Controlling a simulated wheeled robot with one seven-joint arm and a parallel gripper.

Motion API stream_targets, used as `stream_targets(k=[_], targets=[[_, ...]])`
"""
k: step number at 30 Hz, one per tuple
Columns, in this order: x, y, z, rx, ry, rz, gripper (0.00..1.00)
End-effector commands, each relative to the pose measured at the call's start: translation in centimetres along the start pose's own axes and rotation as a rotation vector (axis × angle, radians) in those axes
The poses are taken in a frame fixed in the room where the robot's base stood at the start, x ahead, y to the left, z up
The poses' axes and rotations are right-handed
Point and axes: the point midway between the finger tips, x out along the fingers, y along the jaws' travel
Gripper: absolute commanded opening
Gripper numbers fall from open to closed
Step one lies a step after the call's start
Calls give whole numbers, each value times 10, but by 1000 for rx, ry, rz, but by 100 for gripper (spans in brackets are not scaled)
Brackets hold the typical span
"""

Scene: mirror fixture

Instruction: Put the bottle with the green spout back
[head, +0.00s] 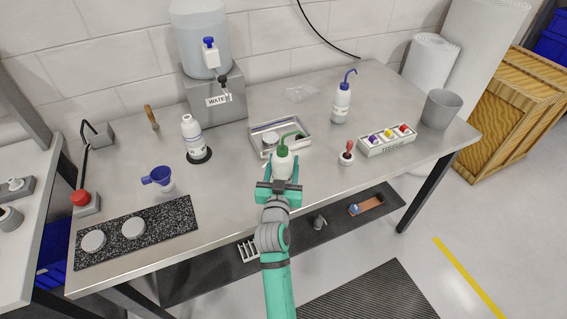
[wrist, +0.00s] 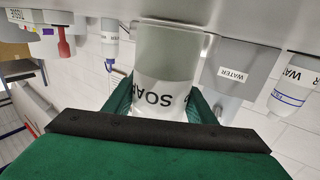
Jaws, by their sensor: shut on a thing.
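The bottle with the green spout (head: 282,164) is white and upright in the head view, in front of the metal tray (head: 303,148). Its green spout bends to the right. My gripper (head: 278,187) is shut on its body. In the wrist view, which is upside down, the bottle (wrist: 165,50) shows a SOAP label between my green fingers (wrist: 163,105). Its base is near the table surface; I cannot tell whether it touches. The gripper hides its lower part in the head view.
A blue-spouted bottle (head: 341,103) stands behind right. A white bottle (head: 192,137) stands on a black round base at left, near the water tank (head: 200,40). A red-handled tool (head: 347,155) and a box of coloured caps (head: 387,140) stand right.

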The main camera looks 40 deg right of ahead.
Motion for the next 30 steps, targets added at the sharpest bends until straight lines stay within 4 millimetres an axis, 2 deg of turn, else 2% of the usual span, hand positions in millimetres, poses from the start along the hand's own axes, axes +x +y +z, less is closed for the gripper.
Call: stream_targets(k=[11, 12, 13, 14, 25, 30], targets=[[0, 0, 2, 0, 4, -1, 43], [0, 0, 2, 0, 3, -1, 60], [0, 0, 2, 0, 3, 0, 67], [0, 0, 2, 0, 3, 0, 69], [-1, 0, -1, 0, 2, 0, 69], [-23, -1, 1, 0, 1, -1, 69]])
